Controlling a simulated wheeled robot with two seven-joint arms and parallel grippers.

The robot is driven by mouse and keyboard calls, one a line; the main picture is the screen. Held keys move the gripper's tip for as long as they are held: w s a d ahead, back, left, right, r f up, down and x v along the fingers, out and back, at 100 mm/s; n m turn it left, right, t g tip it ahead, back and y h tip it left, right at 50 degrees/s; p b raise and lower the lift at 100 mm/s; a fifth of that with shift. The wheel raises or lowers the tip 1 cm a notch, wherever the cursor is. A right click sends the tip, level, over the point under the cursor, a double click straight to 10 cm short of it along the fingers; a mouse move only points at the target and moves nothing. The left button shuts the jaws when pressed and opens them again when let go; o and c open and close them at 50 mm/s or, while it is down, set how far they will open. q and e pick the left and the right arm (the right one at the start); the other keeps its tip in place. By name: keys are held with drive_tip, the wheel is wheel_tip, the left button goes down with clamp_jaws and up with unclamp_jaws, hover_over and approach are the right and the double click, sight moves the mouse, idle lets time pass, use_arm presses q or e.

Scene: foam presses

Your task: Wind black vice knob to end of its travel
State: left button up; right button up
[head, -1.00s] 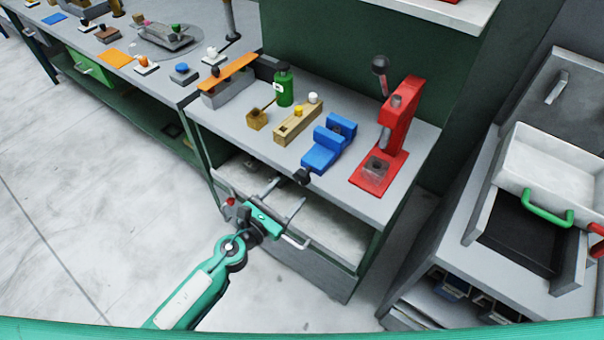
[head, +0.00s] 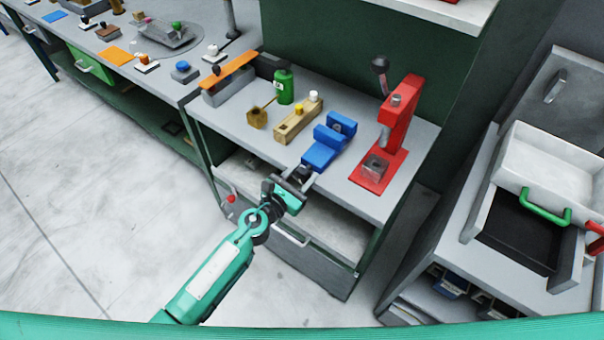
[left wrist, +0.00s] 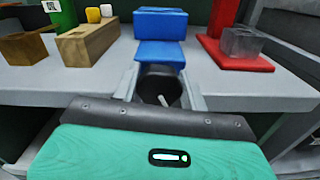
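The blue vice (head: 325,148) stands at the front edge of the grey bench, and its blue jaws also show in the left wrist view (left wrist: 160,52). Its black knob (head: 304,171) sticks out toward me over the bench edge. In the left wrist view the round dark knob (left wrist: 160,88) sits between my fingers, with a pale bar across its face. My left gripper (head: 301,176) is open, one finger on each side of the knob; I see no clear grip on it. In the head view the gripper partly hides the knob. My right gripper is not in view.
A red press (head: 394,130) stands right of the vice. A wooden block (head: 297,122) with yellow and white knobs and a green bottle (head: 284,86) stand to the left. The floor (head: 90,230) at left is clear.

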use_arm(q)
drive_tip(key=shift+c, duration=0.5)
drive_tip(key=n, duration=0.3)
drive_tip(key=shift+a, duration=0.1)
drive_tip(key=shift+n, duration=0.5)
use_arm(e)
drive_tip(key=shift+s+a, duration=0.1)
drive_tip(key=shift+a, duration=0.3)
